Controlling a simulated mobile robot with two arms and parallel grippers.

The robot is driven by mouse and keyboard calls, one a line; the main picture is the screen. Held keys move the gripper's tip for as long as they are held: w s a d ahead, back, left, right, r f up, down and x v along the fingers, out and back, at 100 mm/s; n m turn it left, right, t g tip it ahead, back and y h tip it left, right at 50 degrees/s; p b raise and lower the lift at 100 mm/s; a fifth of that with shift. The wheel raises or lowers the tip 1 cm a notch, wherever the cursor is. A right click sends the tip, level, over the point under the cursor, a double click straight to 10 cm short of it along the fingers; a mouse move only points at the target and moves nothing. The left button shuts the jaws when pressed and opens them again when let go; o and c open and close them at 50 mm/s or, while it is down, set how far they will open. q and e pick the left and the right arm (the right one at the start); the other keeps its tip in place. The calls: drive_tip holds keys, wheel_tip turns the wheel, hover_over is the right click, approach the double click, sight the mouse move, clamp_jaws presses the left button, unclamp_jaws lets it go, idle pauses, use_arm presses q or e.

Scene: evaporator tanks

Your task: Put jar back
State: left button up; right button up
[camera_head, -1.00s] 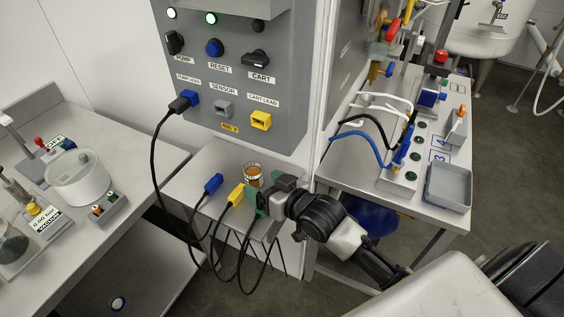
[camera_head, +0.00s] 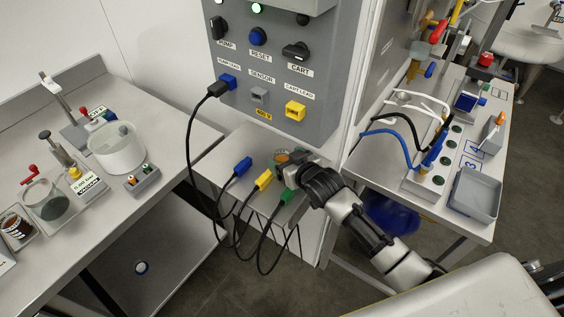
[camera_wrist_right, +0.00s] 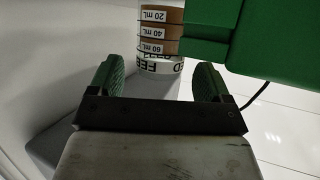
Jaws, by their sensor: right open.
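The jar (camera_head: 281,156) stands on the small shelf below the grey panel. It shows an orange-brown top in the head view, and the gripper partly hides it. In the right wrist view the jar (camera_wrist_right: 160,42) has 20, 40 and 60 mL marks and a white FEED band, and appears upside down. My right gripper (camera_head: 296,168) is close beside it. In the wrist view its green-padded fingers (camera_wrist_right: 160,78) are apart, with the lower jar in line with the gap; I cannot tell whether they touch it. My left gripper is not in view.
A green plug (camera_head: 287,195) lies by the gripper; its green body (camera_wrist_right: 270,40) fills the wrist view's upper right. Yellow (camera_head: 263,180) and blue (camera_head: 242,166) plugs with black cables lie left. Another jar (camera_head: 17,226) stands on the left bench. A grey tray (camera_head: 475,195) sits right.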

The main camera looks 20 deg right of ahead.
drive_tip(key=shift+x, duration=0.9)
drive_tip(key=c, duration=1.2)
drive_tip(key=shift+r, duration=0.1)
drive_tip(key=shift+s+d+r, duration=0.1)
drive_tip(key=shift+s+r, duration=0.25)
drive_tip(key=shift+s, duration=0.05)
drive_tip(key=s+r+m+h, duration=0.1)
drive_tip(key=s+r, duration=0.2)
drive_tip(key=s, duration=0.4)
drive_tip(key=s+d+r+m+h, duration=0.1)
drive_tip(key=s+r, duration=0.1)
drive_tip(key=s, duration=0.5)
drive_tip(key=s+r+m+h+b, duration=0.1)
drive_tip(key=s+r, duration=0.2)
drive_tip(key=s, duration=0.4)
drive_tip(key=shift+d+r+h, duration=0.2)
drive_tip(key=shift+r+h, duration=0.1)
drive_tip(key=shift+r, duration=0.05)
